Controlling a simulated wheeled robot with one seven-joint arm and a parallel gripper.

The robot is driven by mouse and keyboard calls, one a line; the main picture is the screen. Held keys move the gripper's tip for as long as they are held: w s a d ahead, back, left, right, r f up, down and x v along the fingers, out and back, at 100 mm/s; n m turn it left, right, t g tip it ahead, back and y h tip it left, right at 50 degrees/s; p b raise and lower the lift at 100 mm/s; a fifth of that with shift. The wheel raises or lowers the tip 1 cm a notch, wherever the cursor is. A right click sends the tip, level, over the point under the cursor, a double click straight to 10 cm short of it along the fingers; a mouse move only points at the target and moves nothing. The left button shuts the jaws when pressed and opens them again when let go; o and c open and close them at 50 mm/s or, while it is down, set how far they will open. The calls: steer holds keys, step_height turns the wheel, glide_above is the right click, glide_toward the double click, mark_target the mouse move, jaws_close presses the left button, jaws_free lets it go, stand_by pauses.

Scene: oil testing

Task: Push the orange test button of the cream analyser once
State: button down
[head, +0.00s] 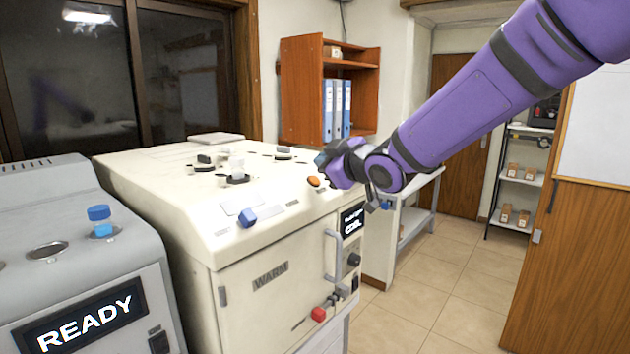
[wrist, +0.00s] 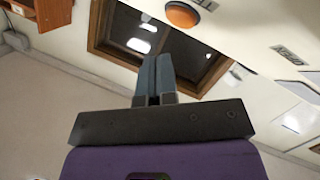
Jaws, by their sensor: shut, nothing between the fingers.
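The cream analyser (head: 160,180) stands in the middle of the head view, with a "WARM" label and a small dark display on its front. The orange test button (head: 314,181) is a low dome near the right end of its top. It also shows at the top of the wrist view (wrist: 182,14). My gripper (head: 322,160) is just behind and to the right of the button in the head view. In the wrist view my gripper's two grey fingers (wrist: 157,70) are together and empty, pointing toward the button with a visible gap in the picture. The exact distance is unclear.
A blue knob (head: 247,217) and several small fittings sit on the analyser's top. A grey machine (head: 70,260) reading "READY" stands at left. A wooden shelf (head: 305,90) with blue binders hangs behind. Open tiled floor (head: 440,290) lies at right.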

steer(key=shift+w+a+f, duration=0.25)
steer(key=shift+a+f, duration=0.05)
steer(key=shift+f, duration=0.25)
stand_by(1.8)
steer(key=shift+w+a+f, duration=0.15)
steer(key=shift+f, duration=0.15)
steer(key=shift+w+a+f, duration=0.1)
steer(key=shift+a+f, duration=0.1)
steer(key=shift+f, duration=0.15)
stand_by(0.8)
steer(key=shift+s+d+r, duration=0.3)
steer(key=shift+d+r, duration=0.05)
steer(key=shift+r, duration=0.35)
steer(key=shift+s+d+r, duration=0.3)
steer(key=shift+d+r, duration=0.1)
steer(key=shift+r, duration=0.3)
steer(key=shift+s+d+r, duration=0.25)
steer(key=shift+d+r, duration=0.1)
steer(key=shift+r, duration=0.3)
steer(key=shift+s+d+r, duration=0.3)
steer(key=shift+d+r, duration=0.1)
steer(key=shift+r, duration=0.3)
